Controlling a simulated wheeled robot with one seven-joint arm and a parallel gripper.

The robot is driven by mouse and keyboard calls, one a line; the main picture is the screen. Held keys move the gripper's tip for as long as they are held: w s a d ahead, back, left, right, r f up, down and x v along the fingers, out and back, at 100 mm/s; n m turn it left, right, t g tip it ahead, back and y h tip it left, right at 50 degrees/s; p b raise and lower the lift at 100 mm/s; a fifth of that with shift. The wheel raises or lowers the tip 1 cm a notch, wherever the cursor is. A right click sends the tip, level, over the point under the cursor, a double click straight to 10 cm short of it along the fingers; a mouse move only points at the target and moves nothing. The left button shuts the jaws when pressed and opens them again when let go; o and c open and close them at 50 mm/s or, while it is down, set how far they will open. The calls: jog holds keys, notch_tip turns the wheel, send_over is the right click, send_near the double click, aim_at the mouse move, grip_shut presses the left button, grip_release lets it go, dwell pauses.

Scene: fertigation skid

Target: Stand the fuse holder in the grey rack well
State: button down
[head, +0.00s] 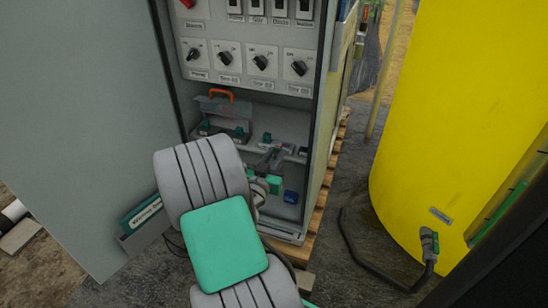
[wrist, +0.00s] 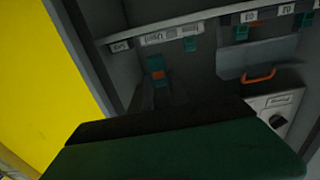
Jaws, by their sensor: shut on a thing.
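My gripper (head: 268,160) reaches into the lower bay of the open cabinet, just in front of the shelf. In the wrist view, a small green piece with an orange band (wrist: 157,72) shows beyond the dark gripper body. I take it to be the fuse holder, held in the jaws; the fingertips are hard to make out in the dark. Its lower end and its tilt are unclear. A grey rack (head: 290,151) runs along the shelf with small green and dark pieces along it. I cannot tell which well is empty.
A knob panel (head: 245,62) hangs above the bay. The open cabinet door (head: 80,120) is at left, a yellow tank (head: 455,120) at right.

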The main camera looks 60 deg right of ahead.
jog(key=shift+w+d+p, duration=0.25)
jog(key=shift+d+p, duration=0.55)
jog(key=shift+d, duration=0.7)
jog(key=shift+w+d+p, duration=0.2)
jog(key=shift+d+p, duration=0.55)
jog(key=shift+d, duration=0.7)
jog(key=shift+w+d+p, duration=0.25)
jog(key=shift+d+p, duration=0.55)
jog(key=shift+d, duration=0.7)
jog(key=shift+a+b, duration=0.25)
jog(key=shift+b, duration=0.1)
jog(key=shift+f+b, duration=1.05)
jog(key=shift+b, duration=0.2)
jog(key=c, duration=1.2)
grip_release()
jog(key=a, duration=0.2)
jog(key=s+a, duration=0.1)
jog(key=a, duration=0.4)
jog(key=shift+s+a, duration=0.15)
jog(key=shift+a, duration=0.2)
